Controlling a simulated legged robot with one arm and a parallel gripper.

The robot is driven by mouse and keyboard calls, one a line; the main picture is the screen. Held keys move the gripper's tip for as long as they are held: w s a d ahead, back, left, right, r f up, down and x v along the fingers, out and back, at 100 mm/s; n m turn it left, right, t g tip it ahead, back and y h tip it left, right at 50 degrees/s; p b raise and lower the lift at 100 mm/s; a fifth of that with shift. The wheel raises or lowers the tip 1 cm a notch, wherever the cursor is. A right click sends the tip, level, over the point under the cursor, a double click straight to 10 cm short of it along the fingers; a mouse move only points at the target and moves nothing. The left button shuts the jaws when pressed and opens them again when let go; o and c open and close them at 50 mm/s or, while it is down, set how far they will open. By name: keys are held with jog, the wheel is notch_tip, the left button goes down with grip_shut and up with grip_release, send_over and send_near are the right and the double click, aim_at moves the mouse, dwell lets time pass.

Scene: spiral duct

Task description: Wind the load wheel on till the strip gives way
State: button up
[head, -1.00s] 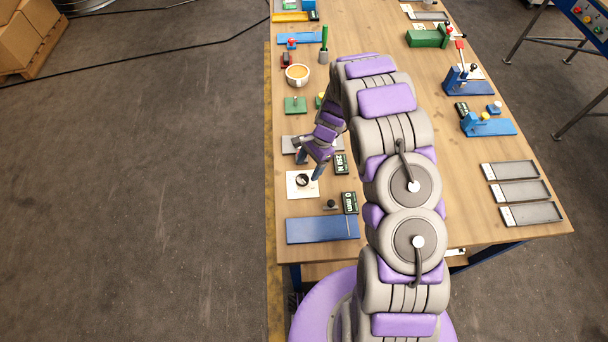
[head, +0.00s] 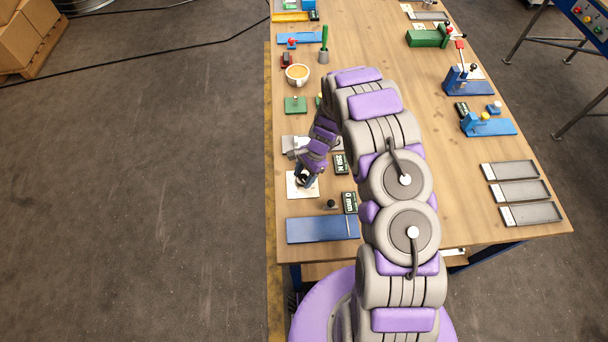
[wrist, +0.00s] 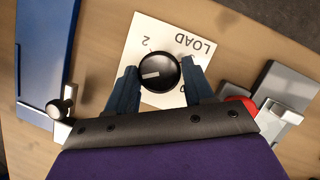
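The load wheel (wrist: 160,73) is a round black knob with a pale pointer line, on a white plate (wrist: 150,35) marked LOAD and 2. My gripper (wrist: 160,80) has one blue finger on each side of the wheel. The fingers look open, with small gaps beside the knob; I cannot tell for sure whether either touches it. In the head view my gripper (head: 304,180) is down over the white plate (head: 293,188) and mostly covers the wheel. A display (head: 340,163) reads 250 N and another (head: 350,202) reads 0 mm. I cannot make out the strip.
A blue slab (head: 322,229) lies in front of the plate, with a small dark knob (head: 331,205) behind it. In the wrist view a red round part (wrist: 240,106) and grey blocks (wrist: 285,92) stand close to the right finger. A coffee cup (head: 297,74) stands farther back.

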jog(key=c, duration=0.5)
jog(key=m+t, duration=0.1)
jog(key=m, duration=0.1)
jog(key=m+t, duration=0.1)
jog(key=m, duration=0.2)
jog(key=shift+s+r+m+y, duration=0.1)
jog(key=shift+s+m+y, duration=0.05)
jog(key=shift+m+y, duration=0.15)
jog(key=m+t, duration=0.1)
jog(key=m, duration=0.3)
jog(key=shift+s+t, duration=0.1)
jog(key=shift+t, duration=0.3)
jog(key=shift+d+m, duration=0.1)
jog(key=shift+m, duration=0.2)
jog(key=o, duration=1)
